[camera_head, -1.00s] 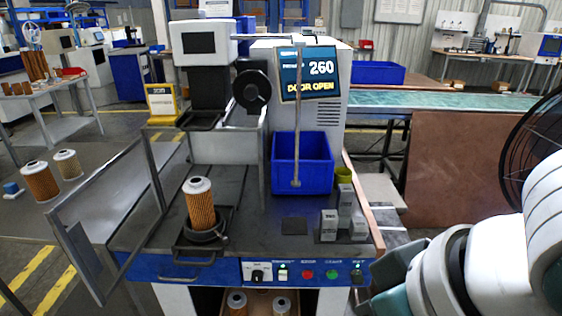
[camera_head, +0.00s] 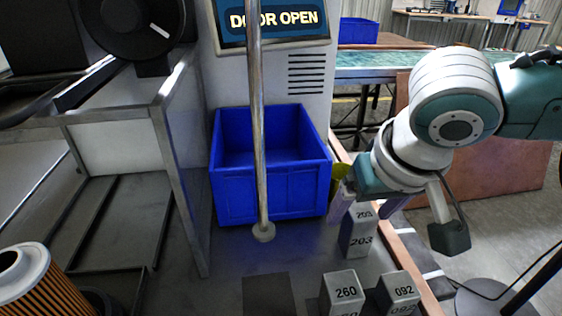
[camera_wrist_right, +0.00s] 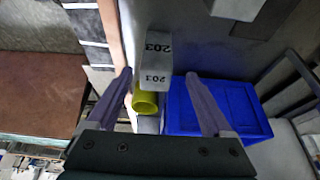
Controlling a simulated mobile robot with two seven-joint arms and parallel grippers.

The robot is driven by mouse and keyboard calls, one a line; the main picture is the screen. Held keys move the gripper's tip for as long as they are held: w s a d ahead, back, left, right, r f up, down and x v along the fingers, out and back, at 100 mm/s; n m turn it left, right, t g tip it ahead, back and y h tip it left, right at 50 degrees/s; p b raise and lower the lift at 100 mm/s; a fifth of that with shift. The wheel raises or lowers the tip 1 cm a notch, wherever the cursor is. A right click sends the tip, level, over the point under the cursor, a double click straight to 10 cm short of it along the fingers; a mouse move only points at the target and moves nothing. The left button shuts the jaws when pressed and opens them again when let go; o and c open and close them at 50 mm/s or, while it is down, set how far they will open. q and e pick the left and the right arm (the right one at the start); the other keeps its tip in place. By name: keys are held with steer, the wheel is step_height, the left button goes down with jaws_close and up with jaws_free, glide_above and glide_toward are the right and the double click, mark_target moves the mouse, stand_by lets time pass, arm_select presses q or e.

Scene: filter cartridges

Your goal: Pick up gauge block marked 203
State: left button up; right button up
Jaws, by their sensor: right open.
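The gauge block marked 203 (camera_head: 359,238) is a grey upright block on the machine's deck, right of the blue bin. Its number shows on its top and front face. My right gripper (camera_head: 364,204) is open just behind and above it in the head view, with the block's top near the fingers. In the right wrist view, the block (camera_wrist_right: 154,72) appears between and beyond the tips of the open right gripper (camera_wrist_right: 158,78). I cannot tell whether a finger touches it. My left gripper is not in view.
Blocks marked 260 (camera_head: 344,290) and 092 (camera_head: 399,290) stand nearer the front. A blue bin (camera_head: 270,195) stands left of block 203, and a yellow cup (camera_wrist_right: 146,103) is close beside the block. A metal rod (camera_head: 257,120) rises in front of the bin. A filter cartridge (camera_head: 40,285) stands at lower left.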

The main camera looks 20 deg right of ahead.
steer(key=shift+w+f, duration=0.1)
steer(key=shift+f, duration=0.5)
steer(key=x, duration=0.1)
steer(key=b+x, duration=0.1)
steer(key=x, duration=0.3)
steer(key=shift+d+f+b, duration=0.25)
steer(key=shift+d+b, duration=0.05)
steer(key=shift+b, duration=0.1)
steer(key=shift+w, duration=0.1)
steer(key=shift+c, duration=0.3)
steer(key=c, duration=1.2)
jaws_close()
